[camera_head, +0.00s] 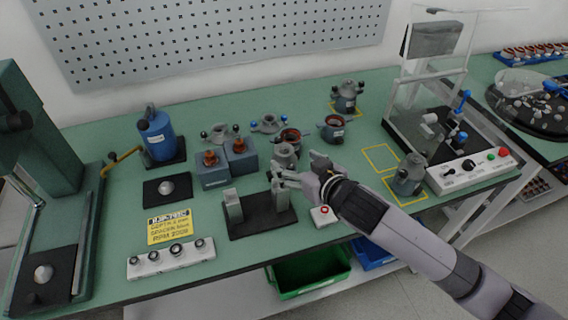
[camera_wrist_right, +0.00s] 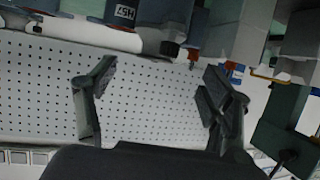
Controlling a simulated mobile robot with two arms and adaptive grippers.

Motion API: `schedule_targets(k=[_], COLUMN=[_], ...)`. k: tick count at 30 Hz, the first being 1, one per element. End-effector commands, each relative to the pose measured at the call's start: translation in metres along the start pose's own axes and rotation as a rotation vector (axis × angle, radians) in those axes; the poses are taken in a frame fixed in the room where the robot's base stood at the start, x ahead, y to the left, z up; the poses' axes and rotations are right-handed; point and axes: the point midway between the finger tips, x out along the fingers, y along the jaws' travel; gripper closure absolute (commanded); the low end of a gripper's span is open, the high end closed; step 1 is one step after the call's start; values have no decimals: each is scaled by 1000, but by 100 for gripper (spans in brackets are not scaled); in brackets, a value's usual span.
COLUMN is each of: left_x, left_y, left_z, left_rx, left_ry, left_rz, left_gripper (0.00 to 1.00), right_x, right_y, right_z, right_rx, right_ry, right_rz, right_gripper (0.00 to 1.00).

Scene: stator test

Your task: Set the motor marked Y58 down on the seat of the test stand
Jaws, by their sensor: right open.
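Grey motors with small labels stand on the green bench: one at the back (camera_head: 346,98), one with an open reddish top (camera_head: 333,129), and one at the right on a yellow-outlined square (camera_head: 408,176). The labels are too small to read as Y58. The test stand (camera_head: 398,128), with a clear raised cover and blue-handled clamps, is at the right; its seat is not clear. My right gripper (camera_head: 294,171) is open and empty, beside a grey housing (camera_head: 285,154). Its spread fingers also show in the right wrist view (camera_wrist_right: 160,75). My left gripper is out of view.
A black fixture with two grey uprights (camera_head: 233,206) stands just left of my right gripper. Blue-grey blocks (camera_head: 213,176), a blue can (camera_head: 157,134) and a green press (camera_head: 40,130) are further left. An empty yellow square (camera_head: 380,157) lies before the stand.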

Motion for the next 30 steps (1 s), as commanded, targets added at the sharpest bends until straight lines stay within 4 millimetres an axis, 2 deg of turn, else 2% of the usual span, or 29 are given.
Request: schedule_targets(k=[5, 15, 24, 30], left_x=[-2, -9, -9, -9], left_y=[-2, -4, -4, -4], left_z=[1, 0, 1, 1], left_rx=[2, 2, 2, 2], left_ry=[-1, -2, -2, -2], left_rz=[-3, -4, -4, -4], left_gripper=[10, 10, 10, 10], right_x=[10, 52, 56, 56], right_y=[1, 5, 5, 5], right_z=[-2, -2, -1, -1], right_rx=[0, -1, 0, 0], right_ry=[1, 0, 0, 0], right_rz=[1, 1, 0, 0], right_gripper=[26, 26, 26, 39])
